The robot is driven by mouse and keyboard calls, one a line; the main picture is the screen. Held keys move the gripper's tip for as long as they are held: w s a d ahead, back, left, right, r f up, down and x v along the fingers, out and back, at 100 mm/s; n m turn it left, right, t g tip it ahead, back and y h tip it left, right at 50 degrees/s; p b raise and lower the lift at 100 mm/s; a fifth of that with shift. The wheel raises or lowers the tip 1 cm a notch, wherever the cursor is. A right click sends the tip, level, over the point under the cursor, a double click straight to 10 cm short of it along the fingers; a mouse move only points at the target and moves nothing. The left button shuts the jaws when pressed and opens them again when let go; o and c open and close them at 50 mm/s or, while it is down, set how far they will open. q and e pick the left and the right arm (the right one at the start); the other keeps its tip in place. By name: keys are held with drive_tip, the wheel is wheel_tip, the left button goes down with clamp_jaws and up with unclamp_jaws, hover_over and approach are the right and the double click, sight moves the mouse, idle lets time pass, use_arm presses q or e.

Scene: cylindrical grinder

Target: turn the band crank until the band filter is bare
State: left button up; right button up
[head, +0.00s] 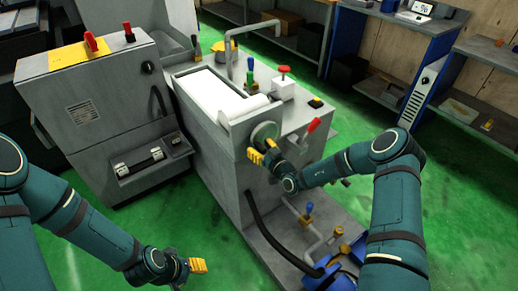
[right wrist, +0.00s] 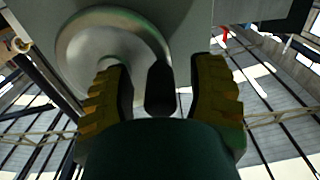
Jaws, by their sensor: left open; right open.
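The band crank (head: 264,133) is a round grey metal disc on the front face of the grey filter unit. In the right wrist view the disc (right wrist: 98,40) fills the upper left, and its dark handle (right wrist: 160,88) stands between the yellow fingers of my right gripper (right wrist: 163,100). The fingers are open, with a gap on each side of the handle. In the head view my right gripper (head: 264,156) is at the lower edge of the disc. The band filter (head: 212,90) on the unit's top is covered in white. My left gripper (head: 191,266) is open and empty over the green floor.
A grey machine cabinet (head: 90,115) stands left of the filter unit. A red-handled lever (head: 313,126) and a red valve knob (head: 284,69) are on the unit's right. A black hose (head: 268,232) and pipes run below the crank. Green floor lies open at the lower left.

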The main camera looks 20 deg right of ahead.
drive_tip(key=shift+w+a, duration=0.1)
drive_tip(key=shift+w, duration=0.15)
clamp_jaws()
